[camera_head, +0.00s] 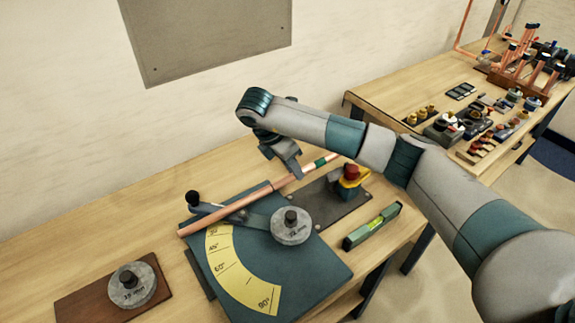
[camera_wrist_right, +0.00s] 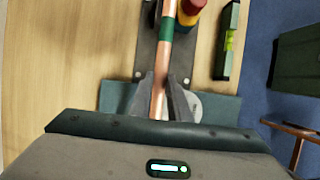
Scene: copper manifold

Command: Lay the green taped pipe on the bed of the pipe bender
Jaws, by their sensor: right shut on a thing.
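The copper pipe with a green tape band (camera_head: 320,162) slants across the back of the pipe bender (camera_head: 310,265), its left end by the plate's back left corner. My right gripper (camera_head: 292,172) is shut on the pipe, to the left of the green band. In the right wrist view the pipe (camera_wrist_right: 164,58) passes between the fingers (camera_wrist_right: 164,100), with the green band beyond them. The bender has a yellow angle scale, a round grey die (camera_head: 292,226) and a lever with a black knob (camera_head: 192,197). I cannot tell whether the pipe touches the bed.
A dark plate (camera_head: 325,200) bears a red and yellow device (camera_head: 350,180). A green spirit level (camera_head: 372,226) lies right of the bender. Another die (camera_head: 132,284) sits on a brown board at front left. A second bench (camera_head: 390,90) holds fittings and copper pipework.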

